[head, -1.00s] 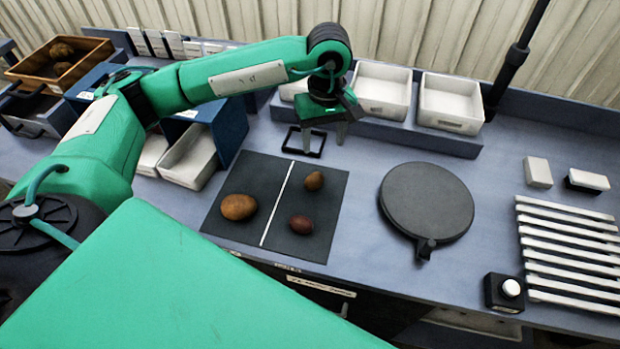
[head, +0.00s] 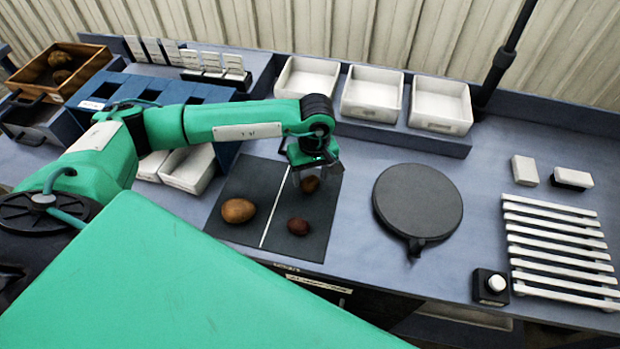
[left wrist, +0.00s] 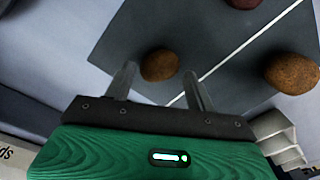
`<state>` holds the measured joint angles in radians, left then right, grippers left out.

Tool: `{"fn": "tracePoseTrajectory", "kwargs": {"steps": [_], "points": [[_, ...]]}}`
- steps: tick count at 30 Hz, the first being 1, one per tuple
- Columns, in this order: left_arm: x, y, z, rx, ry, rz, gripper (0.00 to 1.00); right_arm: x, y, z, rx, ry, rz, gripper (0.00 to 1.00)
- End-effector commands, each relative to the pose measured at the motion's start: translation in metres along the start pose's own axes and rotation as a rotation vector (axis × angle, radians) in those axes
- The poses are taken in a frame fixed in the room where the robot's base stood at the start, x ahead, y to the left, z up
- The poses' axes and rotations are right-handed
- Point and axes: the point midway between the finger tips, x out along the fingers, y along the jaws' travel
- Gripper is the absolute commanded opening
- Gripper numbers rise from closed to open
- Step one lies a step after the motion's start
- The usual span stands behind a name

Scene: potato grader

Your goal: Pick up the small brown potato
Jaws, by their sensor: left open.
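The small brown potato (head: 310,185) lies on the dark mat (head: 318,245), in the upper part right of the white line. My left gripper (head: 309,174) is open over this potato in the head view, with its fingers pointing down. In the left wrist view the small brown potato (left wrist: 160,65) shows between and just beyond the two fingertips (left wrist: 160,72), and no contact is visible. A small reddish potato (head: 298,227) lies nearer on the same side of the line. A larger brown potato (head: 238,210) lies left of the line. My right gripper is out of view.
A round dark plate (head: 418,205) with a handle is right of the mat. White bins (head: 372,95) stand on a ledge behind. A white slatted rack (head: 560,250) and a button box (head: 490,288) are at the right. Blue boxes (head: 150,88) stand at the left.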

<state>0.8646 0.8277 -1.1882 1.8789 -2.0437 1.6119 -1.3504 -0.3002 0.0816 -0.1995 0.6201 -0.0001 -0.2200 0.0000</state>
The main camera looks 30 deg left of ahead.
Motion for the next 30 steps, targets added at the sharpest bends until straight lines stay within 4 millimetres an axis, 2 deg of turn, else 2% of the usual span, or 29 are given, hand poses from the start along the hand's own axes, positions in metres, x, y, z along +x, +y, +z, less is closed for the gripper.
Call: {"fn": "tracePoseTrajectory", "kwargs": {"steps": [1, 6, 13, 18, 20, 30], "points": [[0.004, -0.001, 0.001, 0.000, -0.003, -0.002, 0.56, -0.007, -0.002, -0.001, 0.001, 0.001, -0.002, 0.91], [0.021, 0.000, 0.000, 0.000, -0.002, 0.000, 0.56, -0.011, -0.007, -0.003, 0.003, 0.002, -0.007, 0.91], [0.023, 0.000, 0.000, 0.000, -0.001, 0.001, 0.56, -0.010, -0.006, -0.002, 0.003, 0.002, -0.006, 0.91], [0.022, 0.000, 0.000, 0.000, -0.001, 0.001, 0.22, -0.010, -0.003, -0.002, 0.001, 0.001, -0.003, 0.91], [0.022, 0.000, 0.000, 0.000, -0.001, 0.001, 0.18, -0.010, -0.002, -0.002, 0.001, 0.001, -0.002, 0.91], [0.017, 0.001, 0.000, 0.001, 0.000, 0.003, 0.18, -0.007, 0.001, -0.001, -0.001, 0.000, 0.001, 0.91]]}}
